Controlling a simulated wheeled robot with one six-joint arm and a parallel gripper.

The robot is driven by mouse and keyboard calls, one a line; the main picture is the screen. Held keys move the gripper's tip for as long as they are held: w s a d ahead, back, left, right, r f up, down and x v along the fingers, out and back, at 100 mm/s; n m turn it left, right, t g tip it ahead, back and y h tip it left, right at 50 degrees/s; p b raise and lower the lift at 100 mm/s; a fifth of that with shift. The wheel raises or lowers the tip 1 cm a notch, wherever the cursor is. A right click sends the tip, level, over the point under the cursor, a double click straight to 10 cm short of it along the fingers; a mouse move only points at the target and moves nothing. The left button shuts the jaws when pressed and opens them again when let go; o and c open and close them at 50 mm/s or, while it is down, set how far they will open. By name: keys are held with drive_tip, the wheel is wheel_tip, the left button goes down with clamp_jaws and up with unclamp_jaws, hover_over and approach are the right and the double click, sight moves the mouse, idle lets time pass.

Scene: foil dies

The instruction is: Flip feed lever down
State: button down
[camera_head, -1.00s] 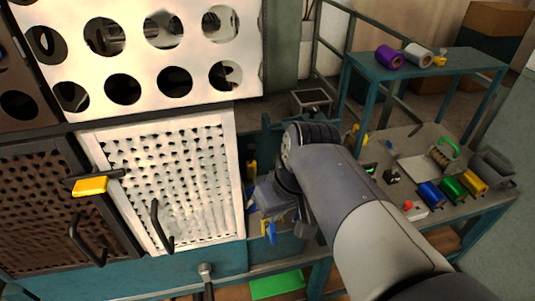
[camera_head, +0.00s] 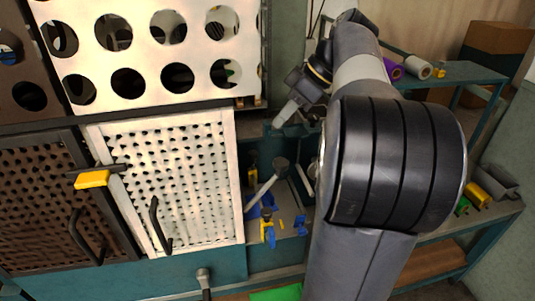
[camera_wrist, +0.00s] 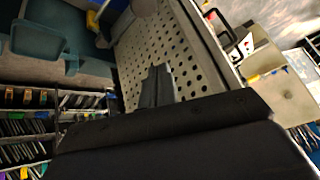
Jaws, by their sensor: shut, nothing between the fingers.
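A lever with a dark knob and a light grey rod (camera_head: 263,190) stands tilted up to the right in the recess right of the white perforated door. It looks like the feed lever, but no label is readable. My gripper (camera_head: 281,117) is above this lever's knob and apart from it. In the wrist view my gripper (camera_wrist: 157,72) has its grey fingers together and empty, in front of a perforated panel. The lever cannot be made out in the wrist view. My arm covers the right side of the recess in the head view.
The white perforated door (camera_head: 180,175) has a black handle, and a yellow-ended latch (camera_head: 93,179) sits left of it. Small blue and yellow parts (camera_head: 268,228) lie below the lever. A teal side table (camera_head: 465,72) holds rolls at the back right.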

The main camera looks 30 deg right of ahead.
idle(0.4)
drive_tip(key=p+x, duration=0.1)
drive_tip(key=x, duration=0.9)
drive_tip(key=s+d, duration=0.1)
drive_tip(key=s+d+f+p, duration=0.1)
drive_tip(key=shift+s+d, duration=0.3)
drive_tip(key=shift+d, duration=0.1)
drive_tip(key=shift+y, duration=0.6)
drive_tip(key=d+f+b, duration=0.1)
drive_tip(key=s+d+f+b, duration=0.1)
drive_tip(key=d, duration=0.1)
drive_tip(key=d+f+b, duration=0.1)
drive_tip(key=b, duration=0.1)
drive_tip(key=shift+s+d+f, duration=0.2)
drive_tip(key=shift+d+f, duration=0.05)
drive_tip(key=shift+d, duration=0.05)
drive_tip(key=shift+f, duration=0.1)
